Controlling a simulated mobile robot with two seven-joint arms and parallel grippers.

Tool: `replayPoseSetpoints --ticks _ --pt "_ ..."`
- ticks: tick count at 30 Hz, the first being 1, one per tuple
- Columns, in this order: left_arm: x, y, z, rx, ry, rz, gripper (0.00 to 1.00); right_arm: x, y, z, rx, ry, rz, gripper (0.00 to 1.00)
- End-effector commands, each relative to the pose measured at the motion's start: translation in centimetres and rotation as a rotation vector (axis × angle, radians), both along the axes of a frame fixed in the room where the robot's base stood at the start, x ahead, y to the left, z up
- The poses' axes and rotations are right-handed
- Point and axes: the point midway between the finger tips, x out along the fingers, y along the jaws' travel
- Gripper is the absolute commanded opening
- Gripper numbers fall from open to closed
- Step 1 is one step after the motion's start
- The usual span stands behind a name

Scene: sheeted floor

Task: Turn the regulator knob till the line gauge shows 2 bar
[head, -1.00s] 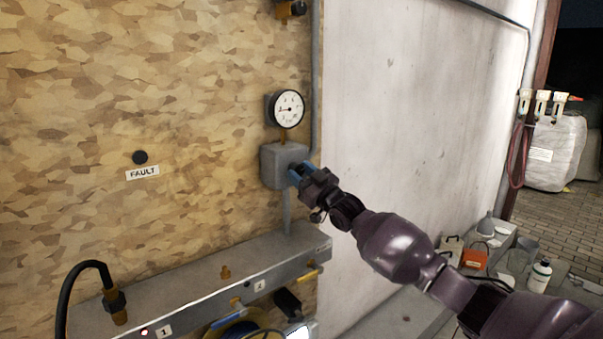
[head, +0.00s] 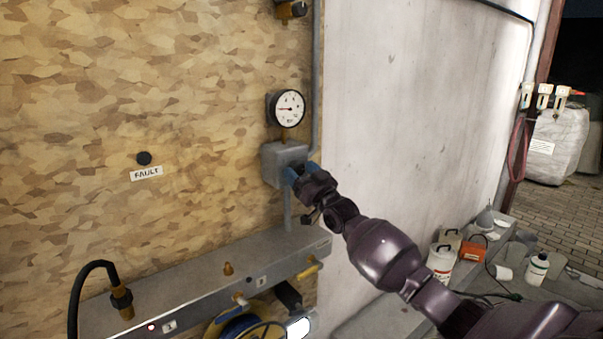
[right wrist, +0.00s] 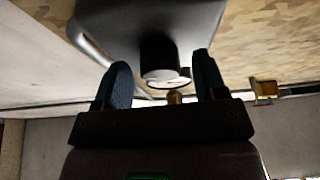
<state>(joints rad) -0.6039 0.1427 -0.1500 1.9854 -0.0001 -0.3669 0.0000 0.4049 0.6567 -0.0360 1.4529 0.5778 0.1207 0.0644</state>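The line gauge (head: 289,108) is a round white dial on the wood-patterned wall; its needle points left, and the scale is too small to read surely. Below it is the grey regulator box (head: 272,165). The regulator knob, a short black cylinder (right wrist: 157,54) with a pale end face, shows in the right wrist view and is hidden in the head view. My right gripper (head: 301,171) is at the box's front. Its blue fingers (right wrist: 163,80) are open, one on each side of the knob's end, with visible gaps. My left gripper is in neither view.
A grey ledge (head: 205,285) with brass fittings and a black hose (head: 78,290) runs below. A round black FAULT lamp or button (head: 144,158) is on the wall at left. Bottles and containers (head: 443,262) stand on the right.

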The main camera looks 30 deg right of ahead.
Motion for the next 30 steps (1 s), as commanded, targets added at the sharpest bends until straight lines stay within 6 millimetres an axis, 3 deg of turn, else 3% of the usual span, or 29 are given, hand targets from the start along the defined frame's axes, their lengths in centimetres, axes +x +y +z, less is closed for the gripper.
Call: replayPoseSetpoints --ticks 11,30 --pt "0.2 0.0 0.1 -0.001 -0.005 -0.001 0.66 -0.7 0.0 -0.4 0.0 0.001 0.001 0.65" --pt "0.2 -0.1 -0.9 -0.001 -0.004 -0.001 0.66 -9.2 -0.8 -3.9 0.0 0.001 0.0 0.65"
